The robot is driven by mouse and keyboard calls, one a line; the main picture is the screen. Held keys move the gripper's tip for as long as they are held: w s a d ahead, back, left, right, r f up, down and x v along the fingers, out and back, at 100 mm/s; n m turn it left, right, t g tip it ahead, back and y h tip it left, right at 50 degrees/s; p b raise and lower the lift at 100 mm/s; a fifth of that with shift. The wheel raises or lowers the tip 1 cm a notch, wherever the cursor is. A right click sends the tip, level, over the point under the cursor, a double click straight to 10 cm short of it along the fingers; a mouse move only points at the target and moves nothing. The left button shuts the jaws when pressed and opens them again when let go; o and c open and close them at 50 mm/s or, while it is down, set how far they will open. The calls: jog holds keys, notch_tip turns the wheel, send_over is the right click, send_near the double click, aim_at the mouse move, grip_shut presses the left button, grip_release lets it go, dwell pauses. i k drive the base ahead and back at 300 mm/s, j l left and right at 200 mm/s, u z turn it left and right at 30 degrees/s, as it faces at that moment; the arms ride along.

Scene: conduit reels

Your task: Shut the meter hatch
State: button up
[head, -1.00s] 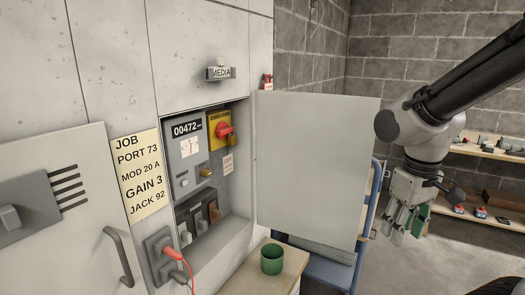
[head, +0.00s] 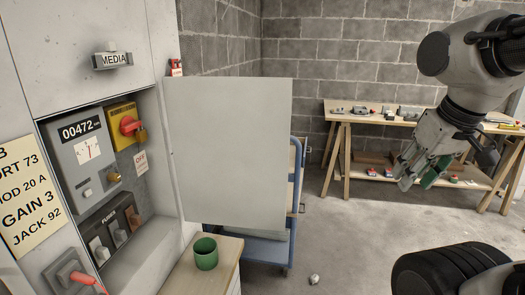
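The meter hatch (head: 230,150) is a plain light-grey panel, hinged at the right side of the cabinet recess and swung wide open. Inside the recess are the meter (head: 80,150) reading 00472, a red rotary switch on a yellow plate (head: 125,125) and a fuse box (head: 112,232). My gripper (head: 408,175) hangs in the air to the right of the hatch, apart from it, with its fingers pointing down and left. The fingers look parted, with a green part by them; whether that is a held thing is unclear.
A green cup (head: 205,253) stands on a wooden-topped cabinet (head: 225,245) below the hatch. A blue cart (head: 292,215) is behind the hatch. A wooden workbench (head: 375,118) with small items stands at the back right. The floor between is mostly clear, with one small pale object (head: 314,279).

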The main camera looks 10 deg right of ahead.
aim_at(230, 136)
jog(key=i+l+z, duration=0.15)
jog(key=z, duration=0.3)
jog(key=i+l+z, duration=0.1)
jog(key=z, duration=0.3)
jog(key=i+z, duration=0.15)
jog(key=z, duration=0.3)
jog(key=i, duration=2.25)
jog(key=i+u, duration=0.15)
jog(key=i, duration=0.35)
jog(key=i+l+u, duration=0.15)
jog(key=i, duration=0.35)
jog(key=i+l+u, duration=0.2)
jog(key=i, duration=0.3)
jog(key=u, duration=4.1)
